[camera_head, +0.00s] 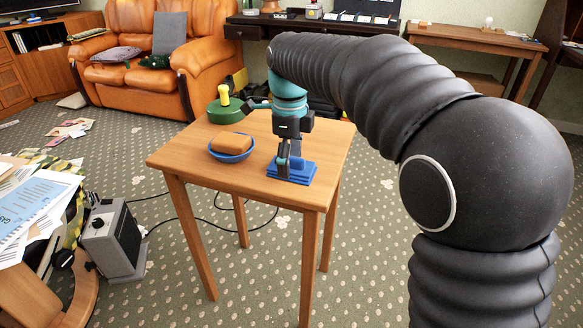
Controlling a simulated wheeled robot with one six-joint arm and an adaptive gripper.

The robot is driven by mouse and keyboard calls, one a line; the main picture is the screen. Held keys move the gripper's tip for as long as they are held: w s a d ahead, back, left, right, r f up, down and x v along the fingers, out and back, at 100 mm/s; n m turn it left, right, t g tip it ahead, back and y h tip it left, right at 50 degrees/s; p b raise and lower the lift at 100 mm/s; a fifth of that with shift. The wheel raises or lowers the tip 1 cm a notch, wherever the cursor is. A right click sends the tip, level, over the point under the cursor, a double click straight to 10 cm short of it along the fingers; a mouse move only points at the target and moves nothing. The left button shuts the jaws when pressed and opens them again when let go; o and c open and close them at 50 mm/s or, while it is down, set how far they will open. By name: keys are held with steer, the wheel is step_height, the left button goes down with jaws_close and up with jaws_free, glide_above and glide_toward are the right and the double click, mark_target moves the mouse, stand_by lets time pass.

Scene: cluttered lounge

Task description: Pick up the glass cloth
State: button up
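A blue folded cloth (303,178), which I take to be the glass cloth, lies flat in a layered stack on the small wooden table (210,175), near its front right edge. My gripper (290,166) points down right over the cloth. Its fingers reach down to the cloth's top and hide part of it. I cannot tell whether the fingers touch or pinch the cloth, or how wide apart they are.
A blue bowl (232,156) with a brown block (231,143) in it stands left of the cloth. A round green object (222,114) with a yellow knob stands at the table's back. A grey box (113,240) stands on the floor at left.

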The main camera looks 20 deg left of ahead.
steer(key=c, duration=1.1)
steer(key=shift+f, duration=0.15)
steer(key=shift+c, duration=0.2)
steer(key=shift+s+f, duration=0.1)
jaws_close()
steer(key=shift+r, duration=0.55)
step_height(320, 180, up, 3)
steer(key=shift+f, duration=0.1)
steer(key=d+r, duration=0.7)
steer(key=d, duration=0.4)
steer(key=shift+s+d+r, duration=0.3)
steer(key=shift+s, duration=0.15)
